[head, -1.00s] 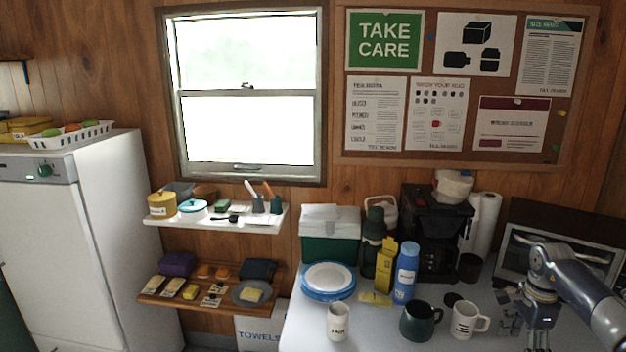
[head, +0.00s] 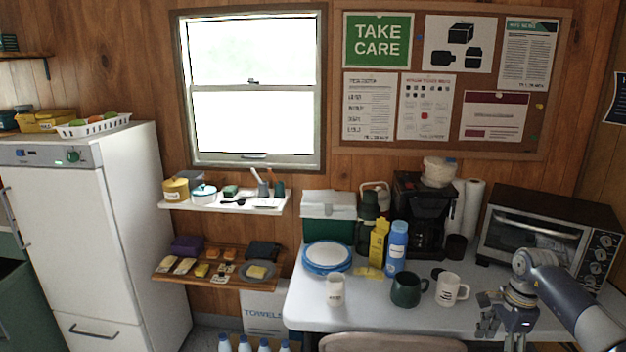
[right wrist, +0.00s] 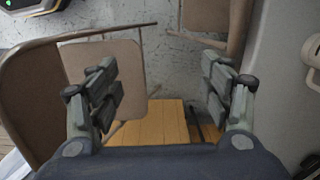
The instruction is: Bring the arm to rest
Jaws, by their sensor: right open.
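My right gripper (head: 503,326) hangs at the front edge of the white table (head: 440,310), at the right of the head view. In the right wrist view the right gripper (right wrist: 160,95) has its two fingers wide apart with nothing between them. Below it there show a brown folding chair (right wrist: 105,75), the grey floor and a wooden-looking surface. My left gripper is not in view.
A white mug (head: 450,290), a dark green mug (head: 408,290) and a blue bottle (head: 396,248) stand on the table left of the arm. A toaster oven (head: 545,235) stands behind it. A chair back (head: 390,343) is at the table's front.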

